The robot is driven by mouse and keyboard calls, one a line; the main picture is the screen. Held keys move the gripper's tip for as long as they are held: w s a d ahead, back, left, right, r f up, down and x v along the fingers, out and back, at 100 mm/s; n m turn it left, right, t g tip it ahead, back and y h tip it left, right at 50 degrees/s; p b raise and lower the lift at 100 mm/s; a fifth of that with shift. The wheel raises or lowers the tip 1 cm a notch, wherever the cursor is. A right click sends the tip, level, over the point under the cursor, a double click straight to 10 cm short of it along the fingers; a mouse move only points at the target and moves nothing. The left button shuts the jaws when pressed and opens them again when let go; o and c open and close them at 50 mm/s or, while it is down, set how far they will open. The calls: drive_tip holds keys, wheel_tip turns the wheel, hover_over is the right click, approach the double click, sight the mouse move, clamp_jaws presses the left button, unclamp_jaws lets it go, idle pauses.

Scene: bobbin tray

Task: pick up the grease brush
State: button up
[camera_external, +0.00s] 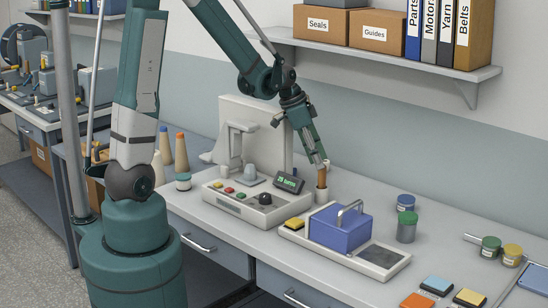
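A small upright brown object (322,179), which looks like the wooden handle of the grease brush, stands in a pale holder at the back left of the light tray (374,270). Its bristles are not visible. My gripper (320,163) points down from above, with its fingertips at or just over the top of the brown handle. I cannot tell whether they touch it or whether the fingers are open or shut.
A blue block with a metal handle (341,228) sits on the tray. A control box with a green display (288,182) stands to the left. A shelf (390,56) hangs above.

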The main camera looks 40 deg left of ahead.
sight(322, 171)
drive_tip(key=shift+x, duration=2.55)
drive_tip(key=shift+s, duration=0.1)
drive_tip(key=c, duration=1)
